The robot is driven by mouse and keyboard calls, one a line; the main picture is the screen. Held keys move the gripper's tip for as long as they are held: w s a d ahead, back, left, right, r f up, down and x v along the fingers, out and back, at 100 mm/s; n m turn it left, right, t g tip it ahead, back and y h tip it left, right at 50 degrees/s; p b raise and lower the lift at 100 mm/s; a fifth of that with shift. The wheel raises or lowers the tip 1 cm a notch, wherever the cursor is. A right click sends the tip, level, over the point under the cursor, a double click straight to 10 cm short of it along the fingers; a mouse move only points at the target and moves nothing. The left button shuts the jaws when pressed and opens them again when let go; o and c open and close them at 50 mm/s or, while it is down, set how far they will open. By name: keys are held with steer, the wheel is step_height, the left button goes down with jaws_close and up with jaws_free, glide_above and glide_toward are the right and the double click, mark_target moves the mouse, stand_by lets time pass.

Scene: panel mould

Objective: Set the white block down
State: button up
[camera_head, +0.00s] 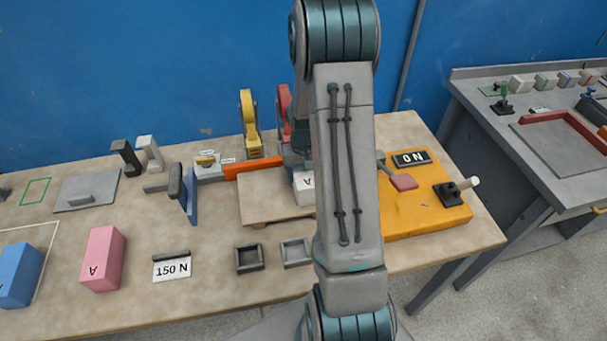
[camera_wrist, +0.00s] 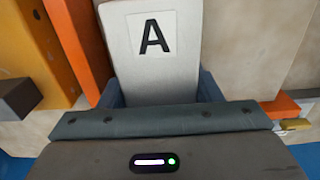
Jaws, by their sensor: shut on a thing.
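The white block (camera_wrist: 152,65) has a black letter A on its face and fills the upper middle of the wrist view. My gripper (camera_wrist: 160,90) is shut on it, with a blue-grey finger on each side. In the head view the white block (camera_head: 303,188) shows beside my arm, over the right part of a pale wooden board (camera_head: 262,205). My arm hides its right side and much of the gripper. I cannot tell whether the block touches the board.
An orange-red bar (camera_head: 250,168) runs behind the board, with yellow (camera_head: 249,120) and red (camera_head: 284,100) upright clamps near it. A yellow-orange panel (camera_head: 425,215) lies to the right. Pink (camera_head: 104,258) and blue (camera_head: 20,272) blocks stand left. Two small square trays (camera_head: 249,258) lie in front.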

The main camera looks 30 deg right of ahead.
steer(key=shift+f, duration=0.1)
steer(key=o, duration=1.4)
steer(key=shift+o, duration=0.2)
step_height(320, 180, up, 12)
steer(key=shift+b, duration=0.7)
steer(key=s+a+r+n+t, duration=0.1)
steer(key=s+a+r, duration=0.4)
steer(key=s+a, duration=0.2)
steer(key=s+a+r+n+t, duration=0.2)
steer(key=s+a+r, duration=0.3)
steer(key=s+a, duration=0.3)
steer(key=s, duration=0.4)
steer(key=shift+a+r, duration=0.2)
steer(key=shift+r, duration=0.1)
